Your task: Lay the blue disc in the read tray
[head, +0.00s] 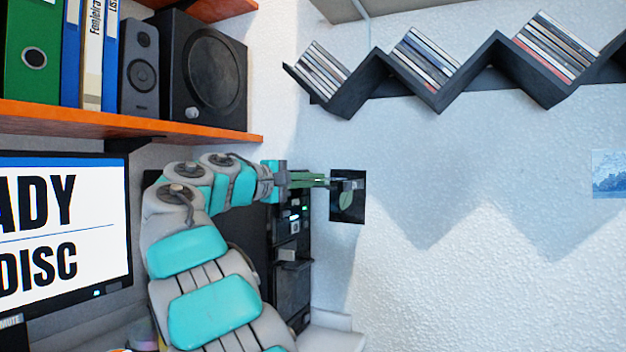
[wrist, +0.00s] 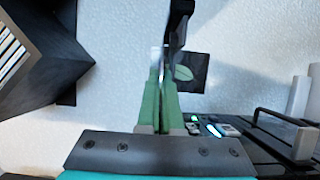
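My gripper (head: 328,182) reaches right, in front of the wall. Its green fingers lie close together, and they also show in the wrist view (wrist: 162,85). A thin pale sliver (wrist: 157,62) and a dark upright piece (wrist: 180,25) show at the fingertips. I cannot tell whether the fingers hold either of them. No blue disc face is recognisable in either view. A black tower unit (head: 291,285) stands below and behind my gripper, with small lights and a grey ledge (head: 290,254) sticking out. I cannot tell whether that ledge is the read tray.
A dark zigzag shelf (head: 437,98) with several cases is on the wall above right. A leaf picture (head: 346,207) hangs behind my gripper. An orange shelf (head: 200,131) with binders and speakers and a screen (head: 60,225) are at left. The lower right is bare wall.

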